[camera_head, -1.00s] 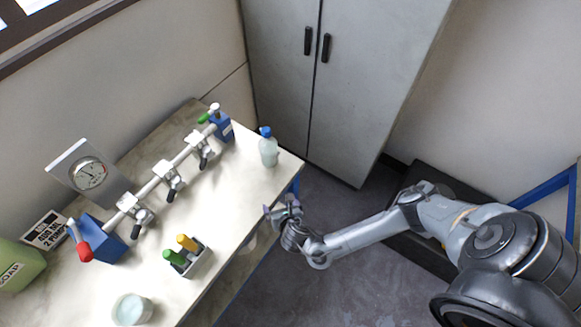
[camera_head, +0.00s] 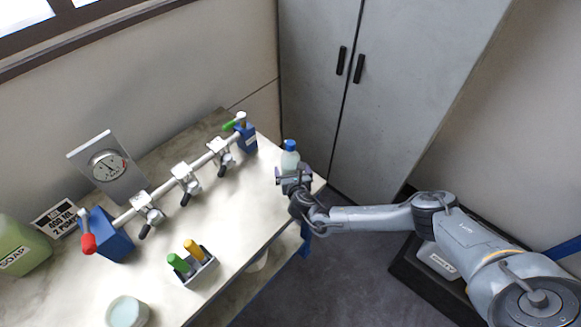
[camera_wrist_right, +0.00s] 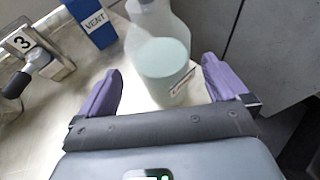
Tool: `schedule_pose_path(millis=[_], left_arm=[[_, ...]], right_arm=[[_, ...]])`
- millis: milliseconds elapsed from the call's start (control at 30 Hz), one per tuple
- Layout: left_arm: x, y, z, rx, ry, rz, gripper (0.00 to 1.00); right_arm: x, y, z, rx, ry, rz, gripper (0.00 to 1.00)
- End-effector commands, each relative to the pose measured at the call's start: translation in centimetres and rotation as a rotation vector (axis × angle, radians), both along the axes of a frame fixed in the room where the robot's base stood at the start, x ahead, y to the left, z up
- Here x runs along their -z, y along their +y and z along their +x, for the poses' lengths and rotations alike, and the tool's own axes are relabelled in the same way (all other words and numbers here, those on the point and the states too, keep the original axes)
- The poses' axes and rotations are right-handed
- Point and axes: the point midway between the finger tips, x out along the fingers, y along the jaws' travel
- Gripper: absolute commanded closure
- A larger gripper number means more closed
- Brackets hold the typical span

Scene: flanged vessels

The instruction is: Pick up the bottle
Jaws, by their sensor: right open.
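The bottle (camera_head: 290,158) is translucent with a blue cap and stands on the table near its far right corner, partly hidden behind my right gripper in the head view. In the right wrist view the bottle (camera_wrist_right: 160,58) shows a pale liquid and a small label; its top is cut off. My right gripper (camera_head: 292,176) is open, with its purple fingers (camera_wrist_right: 160,82) spread to either side of the bottle's lower part as seen from the wrist. I cannot tell whether a finger touches it. My left gripper is not in view.
A pipe manifold (camera_head: 180,180) with several valves and a gauge (camera_head: 108,166) runs along the table (camera_head: 225,220). A holder with green and yellow handles (camera_head: 200,272), a jar (camera_head: 127,312) and a soap container (camera_head: 20,245) stand nearer. A grey cabinet (camera_head: 400,90) stands behind.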

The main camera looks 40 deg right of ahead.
Motion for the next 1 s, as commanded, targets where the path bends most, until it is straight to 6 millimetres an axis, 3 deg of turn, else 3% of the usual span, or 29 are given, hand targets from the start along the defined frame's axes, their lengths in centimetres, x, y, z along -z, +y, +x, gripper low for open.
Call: schedule_pose_path(millis=[400,733,1000], left_arm=[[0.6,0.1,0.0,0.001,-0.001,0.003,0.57],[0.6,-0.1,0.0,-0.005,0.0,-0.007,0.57],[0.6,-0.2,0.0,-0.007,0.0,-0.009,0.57]], right_arm=[[1.8,-2.3,3.5,0.001,-0.002,-0.001,0.0],[2.0,-2.5,3.8,0.0,0.0,0.0,0.0],[2.0,-2.5,3.8,0.001,0.0,0.0,0.41]])
